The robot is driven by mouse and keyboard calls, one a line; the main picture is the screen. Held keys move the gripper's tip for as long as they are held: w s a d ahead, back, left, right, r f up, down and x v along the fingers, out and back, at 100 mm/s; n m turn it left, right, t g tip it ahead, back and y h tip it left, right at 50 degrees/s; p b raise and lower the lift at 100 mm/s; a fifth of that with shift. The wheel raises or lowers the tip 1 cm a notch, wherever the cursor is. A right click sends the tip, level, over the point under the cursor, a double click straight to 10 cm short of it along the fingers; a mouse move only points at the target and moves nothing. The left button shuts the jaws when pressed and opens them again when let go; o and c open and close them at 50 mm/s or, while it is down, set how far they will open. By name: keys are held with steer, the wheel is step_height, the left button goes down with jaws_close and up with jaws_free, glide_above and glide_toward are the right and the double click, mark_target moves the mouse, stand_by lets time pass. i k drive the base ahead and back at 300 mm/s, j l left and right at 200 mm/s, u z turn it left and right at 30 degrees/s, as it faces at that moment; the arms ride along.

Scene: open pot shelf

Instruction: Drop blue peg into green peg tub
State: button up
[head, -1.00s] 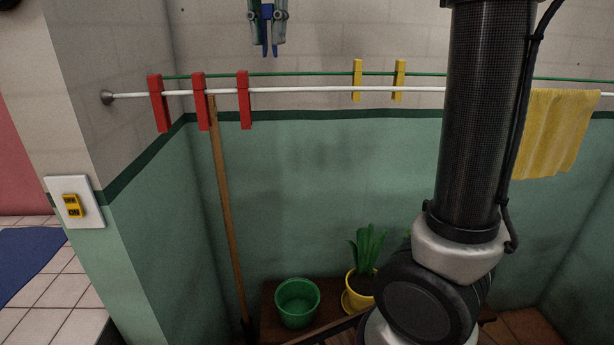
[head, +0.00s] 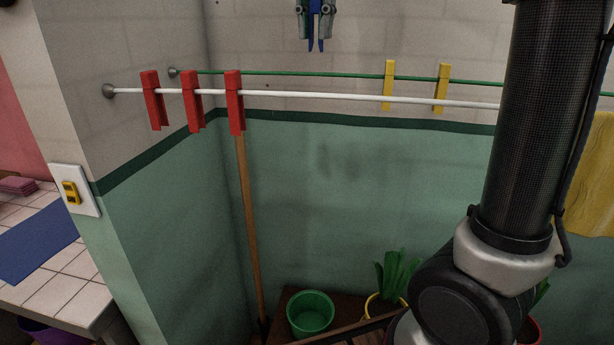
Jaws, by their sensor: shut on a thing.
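My gripper (head: 316,12) is at the top edge of the head view, pointing down and shut on the blue peg (head: 316,40). The peg's two legs hang below the fingertips, above the level of the lines and clear of them. The green peg tub (head: 311,315) stands low on a dark wooden surface near the bottom of the view, far below the gripper. Its open top faces up, and it looks empty inside. The upper part of my gripper is cut off by the frame edge.
Red pegs (head: 192,100) hang on the white line (head: 330,96); two yellow pegs (head: 389,85) hang on the green line (head: 300,74). A wooden pole (head: 250,220) leans left of the tub. A potted plant (head: 396,275) stands right of it. A yellow towel (head: 588,185) hangs far right.

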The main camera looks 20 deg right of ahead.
mark_target(316, 325)
steer(key=k+j, duration=0.5)
steer(key=k, duration=0.15)
steer(key=k+j, duration=0.55)
steer(key=k, duration=0.1)
